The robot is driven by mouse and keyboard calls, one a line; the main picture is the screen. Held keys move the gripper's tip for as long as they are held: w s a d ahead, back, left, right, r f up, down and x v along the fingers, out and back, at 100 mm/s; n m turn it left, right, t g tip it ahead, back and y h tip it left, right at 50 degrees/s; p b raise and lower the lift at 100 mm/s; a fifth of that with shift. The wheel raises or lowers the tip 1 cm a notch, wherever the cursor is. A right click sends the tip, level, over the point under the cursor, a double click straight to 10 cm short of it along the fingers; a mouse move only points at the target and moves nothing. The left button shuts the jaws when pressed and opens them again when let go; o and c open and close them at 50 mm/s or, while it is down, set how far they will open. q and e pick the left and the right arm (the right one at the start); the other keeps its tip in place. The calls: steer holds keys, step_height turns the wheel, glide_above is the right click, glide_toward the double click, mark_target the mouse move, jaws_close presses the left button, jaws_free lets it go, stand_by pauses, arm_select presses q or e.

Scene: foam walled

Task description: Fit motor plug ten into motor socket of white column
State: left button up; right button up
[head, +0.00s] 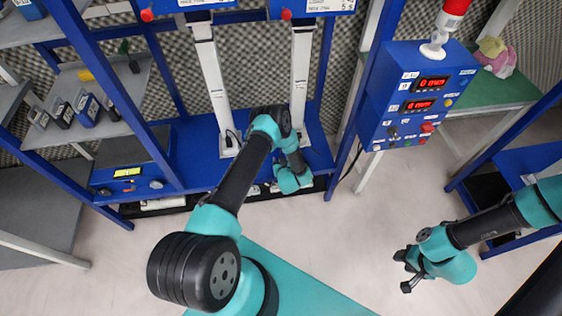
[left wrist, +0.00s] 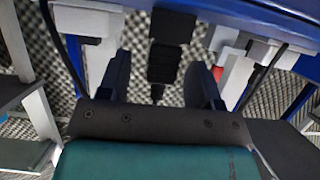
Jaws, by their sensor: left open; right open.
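Two white columns (head: 212,85) (head: 301,70) stand on the blue bench in the head view. In the left wrist view, a black plug-like part (left wrist: 165,62) lies between the spread fingers of my left gripper (left wrist: 160,80), with a thin dark piece below it. The fingers show gaps on both sides of it. I cannot read any number on it or tell whether it is the motor plug. The motor socket cannot be made out for certain. In the head view my left wrist is low beside the right column, its fingers hidden. My right gripper (head: 408,271) is open and empty over the floor.
A blue control box (head: 412,97) with red displays stands right of the columns. Shelves (head: 92,115) with small dark boxes are at left. Blue posts (head: 362,85) frame the bench. A blue bench (head: 535,160) is at right. Floor between is clear.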

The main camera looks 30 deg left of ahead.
arm_select(q)
steer(key=shift+x, duration=1.45)
steer(key=shift+s, duration=0.1)
steer(key=c, duration=1)
steer(key=shift+r, duration=0.9)
steer(key=shift+s+d+r, duration=0.1)
steer(key=shift+s+r, duration=0.05)
steer(key=shift+r, duration=0.3)
steer(key=shift+s+d+r, duration=0.1)
steer(key=shift+s+r, duration=0.05)
steer(key=shift+r, duration=0.3)
steer(key=s+d+r, duration=0.1)
steer(key=s+d, duration=0.7)
steer(key=s, duration=0.5)
